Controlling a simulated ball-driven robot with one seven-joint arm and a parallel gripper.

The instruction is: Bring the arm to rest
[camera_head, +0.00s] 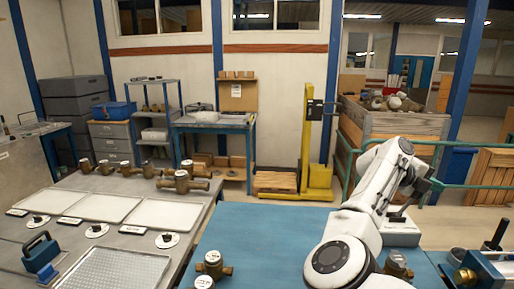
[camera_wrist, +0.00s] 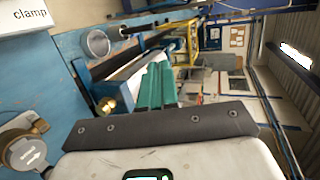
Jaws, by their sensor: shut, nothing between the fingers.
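My white arm (camera_head: 350,235) rises from the lower middle of the head view, bends at a raised elbow and comes down over the right part of the blue bench (camera_head: 262,235). Its gripper end is not clearly seen there. In the wrist view my gripper (camera_wrist: 157,86) shows as two teal fingers side by side, closed together, with nothing between them. A brass meter with a grey, arrow-marked cap (camera_wrist: 28,152) lies at the lower left of the wrist view, apart from the fingers.
Brass meters (camera_head: 213,265) (camera_head: 397,265) stand on the blue bench near my arm. A blue and black device (camera_head: 480,270) is at the right. A "clamp" label (camera_wrist: 28,14) shows in the wrist view.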

